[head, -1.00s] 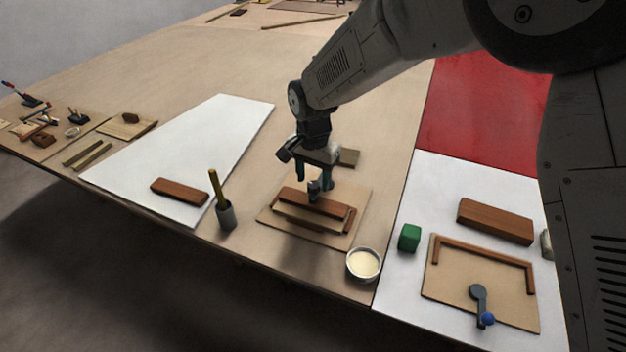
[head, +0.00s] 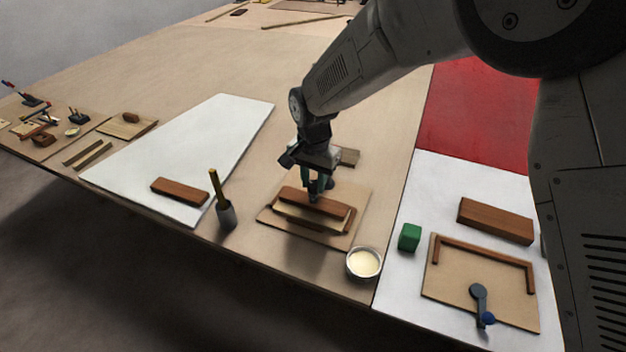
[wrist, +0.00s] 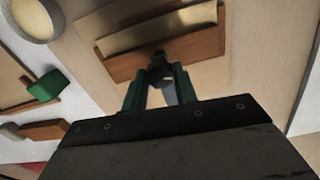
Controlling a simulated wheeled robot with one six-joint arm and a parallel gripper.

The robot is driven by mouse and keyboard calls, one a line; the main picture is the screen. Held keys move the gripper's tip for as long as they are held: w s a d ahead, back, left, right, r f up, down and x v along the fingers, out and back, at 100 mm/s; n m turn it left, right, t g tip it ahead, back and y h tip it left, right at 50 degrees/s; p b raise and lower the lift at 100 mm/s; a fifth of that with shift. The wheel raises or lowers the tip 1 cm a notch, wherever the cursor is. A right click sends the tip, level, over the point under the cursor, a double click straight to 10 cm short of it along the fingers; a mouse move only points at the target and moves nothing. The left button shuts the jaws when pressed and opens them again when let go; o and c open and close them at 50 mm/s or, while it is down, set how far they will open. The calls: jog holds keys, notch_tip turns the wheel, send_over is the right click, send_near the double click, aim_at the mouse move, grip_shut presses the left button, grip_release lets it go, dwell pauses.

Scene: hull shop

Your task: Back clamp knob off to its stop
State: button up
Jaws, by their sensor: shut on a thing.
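The dark clamp knob (wrist: 159,71) sits at the long edge of a wooden clamp fixture (head: 315,202) on a tan board. My gripper (head: 317,187) reaches down to it from behind. In the wrist view its two green fingers (wrist: 157,88) are closed in on the knob from both sides. In the head view the fingers mostly hide the knob. The fixture has reddish-brown bars with a paler piece between them. I cannot tell how far the knob is turned.
A cream-filled bowl (head: 364,263) stands right of the board, and a grey cup with a yellow-handled tool (head: 226,214) stands left. A green block (head: 409,237) and a second board with a blue-tipped lever (head: 480,300) lie further right.

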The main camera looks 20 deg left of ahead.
jog(key=n, duration=1.9)
jog(key=shift+r+n, duration=0.1)
jog(key=shift+n, duration=0.3)
jog(key=n, duration=0.4)
jog(key=shift+n, duration=0.3)
jog(key=n, duration=1)
jog(key=shift+w+n, duration=0.1)
jog(key=shift+n, duration=2.1)
